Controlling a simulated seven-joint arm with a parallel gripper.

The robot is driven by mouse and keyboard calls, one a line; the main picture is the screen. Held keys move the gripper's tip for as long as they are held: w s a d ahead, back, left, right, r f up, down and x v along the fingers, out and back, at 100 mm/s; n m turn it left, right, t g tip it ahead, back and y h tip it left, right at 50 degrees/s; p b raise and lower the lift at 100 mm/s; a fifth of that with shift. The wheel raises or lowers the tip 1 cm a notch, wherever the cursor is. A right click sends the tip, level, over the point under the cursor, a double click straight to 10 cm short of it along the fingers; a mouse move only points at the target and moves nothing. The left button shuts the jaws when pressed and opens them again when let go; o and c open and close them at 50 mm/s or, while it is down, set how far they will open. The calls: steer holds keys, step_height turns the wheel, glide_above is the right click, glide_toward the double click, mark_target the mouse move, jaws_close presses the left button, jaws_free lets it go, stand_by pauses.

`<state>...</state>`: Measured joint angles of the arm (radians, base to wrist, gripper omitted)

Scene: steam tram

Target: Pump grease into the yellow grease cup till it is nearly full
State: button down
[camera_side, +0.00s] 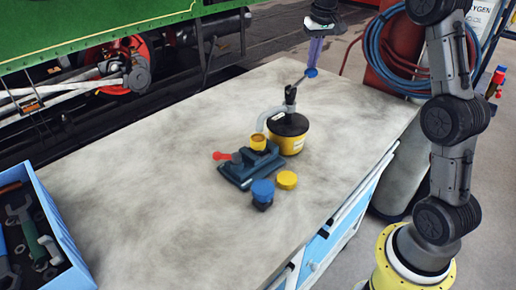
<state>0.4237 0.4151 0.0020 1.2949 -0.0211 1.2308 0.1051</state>
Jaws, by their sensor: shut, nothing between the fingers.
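The yellow grease cup (258,143) stands upright on a dark blue fixture (248,167) with a red handle (222,156). I cannot make out the level inside. Just behind it to the right is a yellow grease pump (288,143) with a black lid. A pale hose (264,119) arches from the pump toward the cup. A thin lever (299,80) slants up from the pump's black post (290,97) to a blue knob (311,72). My gripper (313,63), with purplish fingers, is shut and empty right above the knob. I cannot tell whether it touches it.
A yellow cap (287,180) and a blue cup (263,192) are in front of the fixture. A blue toolbox (66,232) with tools is at the left edge. The rest of the bench top (150,180) is clear. The green tram (90,30) is behind.

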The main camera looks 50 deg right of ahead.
steer(key=shift+f, duration=0.75)
steer(key=shift+r, duration=1.35)
